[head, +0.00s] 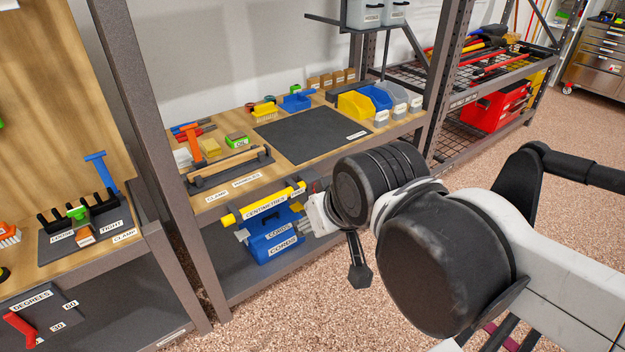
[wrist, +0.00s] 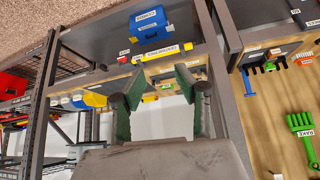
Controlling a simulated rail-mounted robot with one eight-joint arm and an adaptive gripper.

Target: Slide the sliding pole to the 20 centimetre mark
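The yellow pole (head: 240,213), labelled CENTIMETRES, runs along the front edge of the workbench shelf in the head view. It also shows in the wrist view (wrist: 188,47), where the scene appears upside down. Its scale marks are too small to read. A small red piece (wrist: 123,58) with a white label sits near the pole's left end in the wrist view. My gripper (wrist: 160,70) is open and empty, its green-padded fingers spread toward the shelf front near the pole. I cannot tell the gap to it. In the head view my wrist covers the pole's right end.
A blue box (head: 270,246) labelled CORDS stands on the lower shelf beneath the pole. Grey rack posts (head: 150,150) flank the bench. A dark mat (head: 312,133), yellow and blue bins (head: 356,104) and small tools occupy the shelf top. The floor in front is clear.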

